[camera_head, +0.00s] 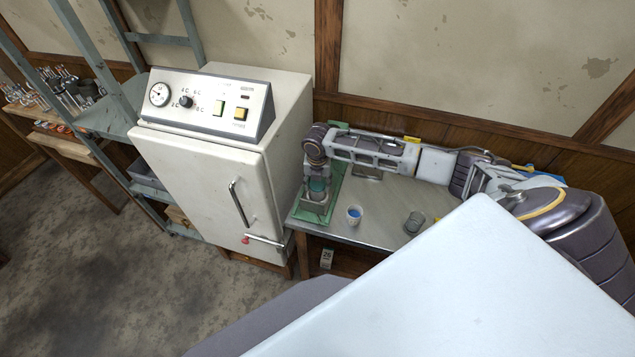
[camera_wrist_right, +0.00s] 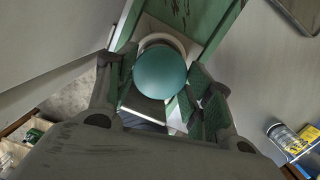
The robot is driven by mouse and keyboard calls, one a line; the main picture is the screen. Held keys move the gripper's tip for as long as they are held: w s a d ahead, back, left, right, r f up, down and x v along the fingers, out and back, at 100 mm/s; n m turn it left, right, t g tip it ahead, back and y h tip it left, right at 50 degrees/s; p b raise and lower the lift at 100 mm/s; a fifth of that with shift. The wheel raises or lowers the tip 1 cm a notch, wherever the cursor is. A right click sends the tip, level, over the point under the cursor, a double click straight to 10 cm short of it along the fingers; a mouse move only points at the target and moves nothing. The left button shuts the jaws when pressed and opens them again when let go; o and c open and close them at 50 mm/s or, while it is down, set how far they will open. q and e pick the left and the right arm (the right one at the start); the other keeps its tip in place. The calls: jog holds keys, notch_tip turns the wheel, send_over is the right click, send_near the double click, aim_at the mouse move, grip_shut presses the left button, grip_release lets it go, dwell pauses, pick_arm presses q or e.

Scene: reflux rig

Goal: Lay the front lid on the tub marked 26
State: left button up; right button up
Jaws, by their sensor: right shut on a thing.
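My right gripper (camera_head: 317,186) is at the far left end of the metal table, pointing down. In the right wrist view its fingers (camera_wrist_right: 162,88) are shut on a round teal lid (camera_wrist_right: 162,70), one finger on each side. The lid also shows in the head view (camera_head: 318,184). A pale round rim (camera_wrist_right: 158,40) shows just behind the lid; in the head view a grey tub (camera_head: 315,197) is under the gripper. I cannot tell whether lid and tub touch. My left gripper is not in view.
A green tray or base (camera_head: 336,182) lies under the tub. A large white cabinet (camera_head: 205,185) stands close on the left.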

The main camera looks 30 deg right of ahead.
jog(key=o, duration=0.8)
jog(key=shift+o, duration=0.5)
jog(key=o, duration=0.3)
jog(key=shift+r, duration=0.25)
jog(key=shift+r, duration=3.75)
